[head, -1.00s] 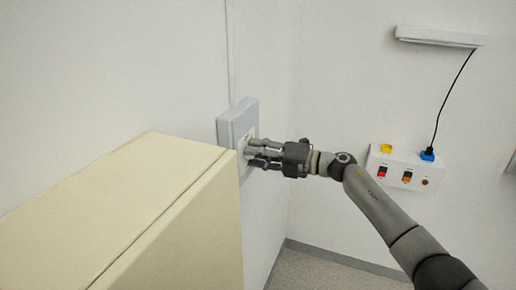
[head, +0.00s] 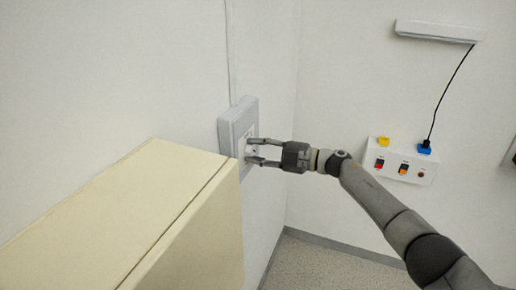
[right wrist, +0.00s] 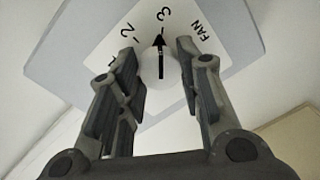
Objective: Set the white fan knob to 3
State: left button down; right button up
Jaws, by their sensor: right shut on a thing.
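The white fan knob (right wrist: 155,85) is round with a black arrow and sits on a light plate (right wrist: 96,52) printed with FAN, 2 and 3. The arrow points at the mark by the 3. A grey-framed switch box (head: 226,133) on the left wall carries the plate. My right gripper (head: 250,151) reaches in from the right, its fingers on either side of the knob. In the right wrist view, my right gripper (right wrist: 157,52) is shut on the knob, with a finger at its left and right. My left gripper is out of view.
A cream cabinet (head: 115,210) stands in front, just left of the switch box and close to the gripper. A white socket panel (head: 400,171) with coloured plugs and a wall lamp (head: 436,32) are on the far wall. Floor shows below the arm.

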jog(key=shift+m, duration=0.6)
jog(key=o, duration=1.1)
jog(key=shift+c, duration=0.2)
jog(key=v, duration=1.2)
jog(key=shift+f, duration=0.1)
